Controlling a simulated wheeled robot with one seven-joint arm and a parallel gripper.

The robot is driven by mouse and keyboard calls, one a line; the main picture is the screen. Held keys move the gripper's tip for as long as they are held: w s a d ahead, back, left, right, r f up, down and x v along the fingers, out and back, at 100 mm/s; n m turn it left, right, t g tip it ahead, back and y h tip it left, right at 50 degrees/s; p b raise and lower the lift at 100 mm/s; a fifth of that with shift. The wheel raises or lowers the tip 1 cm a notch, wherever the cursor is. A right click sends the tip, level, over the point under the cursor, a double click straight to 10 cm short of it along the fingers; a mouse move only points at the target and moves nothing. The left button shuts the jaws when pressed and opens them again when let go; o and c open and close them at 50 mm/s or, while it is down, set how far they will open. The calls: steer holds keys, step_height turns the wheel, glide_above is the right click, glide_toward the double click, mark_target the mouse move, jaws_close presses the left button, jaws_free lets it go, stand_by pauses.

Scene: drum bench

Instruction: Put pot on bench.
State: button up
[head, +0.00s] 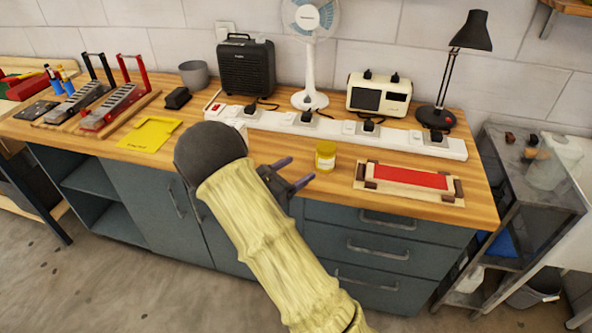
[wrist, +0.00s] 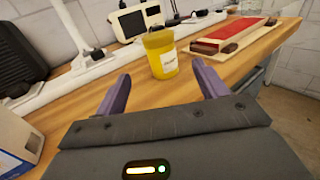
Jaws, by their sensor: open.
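A small yellow pot (head: 326,156) with a pale label stands upright on the wooden bench (head: 284,139), near its front edge. In the wrist view the pot (wrist: 161,54) appears beyond my fingertips, roughly centred between them. My gripper (head: 300,170) is open and empty, its two purple fingers pointing toward the pot from its left in the head view. The gripper (wrist: 160,75) shows the same wide gap in the wrist view. I see no contact between fingers and pot. My arm hides part of the bench front.
A long white power strip (head: 340,129) runs behind the pot. A red-topped wooden frame (head: 410,179) lies to its right. A fan (head: 310,60), a black heater (head: 246,67) and a lamp (head: 440,115) stand at the back. A yellow sheet (head: 150,134) lies left.

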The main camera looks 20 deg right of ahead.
steer(key=s+d+f+m+g+y, duration=0.25)
steer(key=s+m+g+y, duration=0.7)
steer(key=s, duration=0.65)
steer(key=s+a+r+m+t+y, duration=0.2)
steer(key=s+a+m+t+y, duration=0.3)
steer(key=a+m, duration=0.4)
steer(key=s+m+y, duration=0.1)
steer(key=m+y, duration=0.1)
steer(key=m, duration=0.2)
steer(key=shift+s+r, duration=0.3)
steer(key=shift+r, duration=0.1)
